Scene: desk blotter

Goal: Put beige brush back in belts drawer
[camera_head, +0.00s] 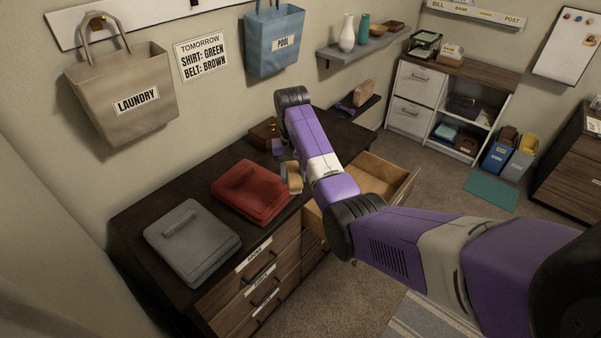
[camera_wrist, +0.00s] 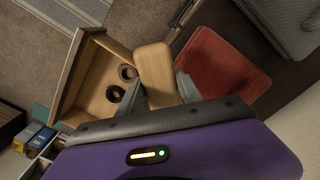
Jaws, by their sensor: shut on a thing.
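The beige brush (camera_wrist: 155,72) is a rounded, wood-coloured block. My gripper (camera_wrist: 161,94) is shut on it in the wrist view. In the head view the brush (camera_head: 294,177) hangs above the dresser's front edge, partly hidden by my arm. An open drawer (camera_head: 402,188) extends from the dresser's right part, with my arm across some of it. In the wrist view the open drawer (camera_wrist: 67,82) lies left of the brush and holds two dark rolled coils, which look like belts (camera_wrist: 115,93). I cannot read a label on this drawer.
A folded red garment (camera_head: 250,190) and a folded grey garment (camera_head: 192,240) lie on the dark dresser top (camera_head: 140,215). A small brown box (camera_head: 264,132) stands toward the back. Labelled drawers (camera_head: 262,278) at the front left are closed.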

